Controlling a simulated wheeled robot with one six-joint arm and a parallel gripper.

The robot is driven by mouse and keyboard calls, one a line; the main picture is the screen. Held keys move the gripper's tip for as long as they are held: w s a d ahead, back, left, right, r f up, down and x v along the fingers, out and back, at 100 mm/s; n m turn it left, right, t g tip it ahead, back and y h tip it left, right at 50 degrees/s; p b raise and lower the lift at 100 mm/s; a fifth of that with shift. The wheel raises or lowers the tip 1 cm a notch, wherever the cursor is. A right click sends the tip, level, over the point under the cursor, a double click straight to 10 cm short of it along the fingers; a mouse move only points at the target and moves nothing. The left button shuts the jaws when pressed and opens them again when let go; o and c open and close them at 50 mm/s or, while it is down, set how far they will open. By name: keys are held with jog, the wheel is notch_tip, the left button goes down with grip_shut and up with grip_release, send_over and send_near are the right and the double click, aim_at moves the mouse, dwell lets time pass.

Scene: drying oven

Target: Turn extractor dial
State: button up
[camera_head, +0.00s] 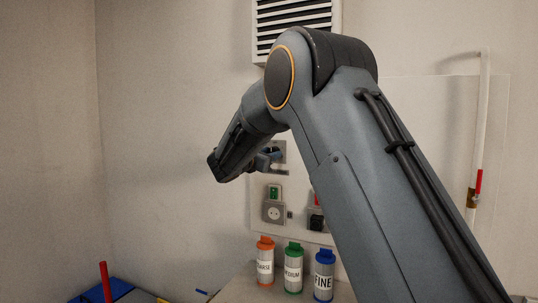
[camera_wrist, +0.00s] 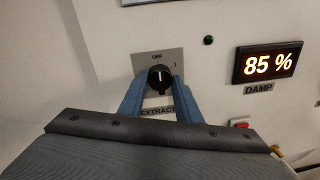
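The extractor dial (camera_wrist: 160,78) is a round black knob on a grey plate (camera_wrist: 143,62) on the wall in the wrist view. Its white mark points straight up, towards the OFF label; a 1 stands to the upper right. The EXTRACT label (camera_wrist: 158,112) below is partly hidden. My gripper (camera_wrist: 161,84) has its two blue fingers apart, one on each side of the dial's lower half. I see no clear contact. In the head view my gripper (camera_head: 268,158) is at the wall plate (camera_head: 279,147), and my arm hides much of it.
A lit display (camera_wrist: 268,64) reads 85 %, with a DAMP label under it. A small green lamp (camera_wrist: 208,40) is beside it. A socket (camera_head: 273,212) is below on the wall. Several capped bottles, including an orange one (camera_head: 265,262), stand lower down. A vent (camera_head: 292,24) is above.

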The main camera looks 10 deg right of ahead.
jog(key=shift+m+b, duration=0.3)
jog(key=shift+b, duration=0.5)
jog(key=shift+c, duration=0.5)
jog(key=shift+s+d+m+t+y+b, duration=0.1)
jog(key=shift+m+t+y+b, duration=0.2)
jog(key=shift+m+b, duration=6.55)
jog(key=shift+w+a+m+t+y+b, duration=0.15)
jog(key=shift+m+y+b, duration=0.2)
jog(key=shift+m+b, duration=6.45)
jog(key=shift+s+d+m+t+y+b, duration=0.25)
jog(key=shift+m+b, duration=2.9)
jog(key=shift+b, duration=7.35)
jog(key=shift+w+a, duration=0.1)
jog(key=o, duration=1.1)
jog(key=shift+c, duration=0.2)
